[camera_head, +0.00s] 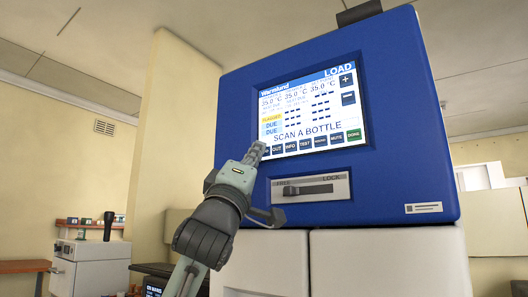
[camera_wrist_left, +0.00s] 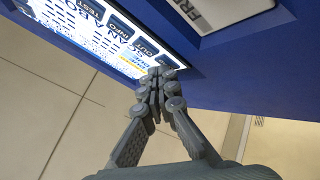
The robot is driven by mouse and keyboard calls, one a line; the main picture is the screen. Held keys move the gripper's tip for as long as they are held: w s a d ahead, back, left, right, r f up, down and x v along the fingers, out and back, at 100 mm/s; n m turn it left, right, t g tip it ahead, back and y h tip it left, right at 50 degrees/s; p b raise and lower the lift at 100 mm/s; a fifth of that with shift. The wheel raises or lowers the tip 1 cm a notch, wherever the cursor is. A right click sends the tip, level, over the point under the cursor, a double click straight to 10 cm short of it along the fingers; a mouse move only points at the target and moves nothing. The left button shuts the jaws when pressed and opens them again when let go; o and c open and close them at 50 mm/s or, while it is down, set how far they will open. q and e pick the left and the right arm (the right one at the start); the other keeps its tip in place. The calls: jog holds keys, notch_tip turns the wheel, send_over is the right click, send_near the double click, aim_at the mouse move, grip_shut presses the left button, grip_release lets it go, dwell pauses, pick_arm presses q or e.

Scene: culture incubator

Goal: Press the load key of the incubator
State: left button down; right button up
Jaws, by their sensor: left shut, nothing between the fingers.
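The blue incubator (camera_head: 400,130) carries a lit touch screen (camera_head: 300,105) with the heading LOAD and the line SCAN A BOTTLE. A row of dark keys runs along its bottom, among them OUT, INFO, TEST, MUTE and DONE. No key label reading load is legible. My left gripper (camera_head: 256,150) is shut and empty, its fingertips at the screen's lower left corner, over the leftmost key. In the left wrist view the fingertips (camera_wrist_left: 160,80) partly cover a key beside OUT (camera_wrist_left: 139,42). I cannot tell whether they touch the screen (camera_wrist_left: 85,35). My right gripper is out of view.
A FREE/LOCK slider panel (camera_head: 311,188) sits just below the screen, close to my left gripper. White doors (camera_head: 388,262) are under the blue housing. A white bench device (camera_head: 90,268) stands at the far left. The room left of the incubator looks open.

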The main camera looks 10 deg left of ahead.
pick_arm(q)
jog(key=shift+s, duration=0.1)
jog(key=shift+s+a, duration=0.2)
jog(key=shift+s, duration=0.3)
jog(key=shift+s+a, duration=0.3)
jog(key=shift+s, duration=0.5)
jog(key=shift+s+a, duration=0.25)
jog(key=shift+s, duration=0.55)
jog(key=shift+s+a, duration=0.3)
jog(key=shift+s, duration=0.5)
jog(key=shift+f, duration=0.1)
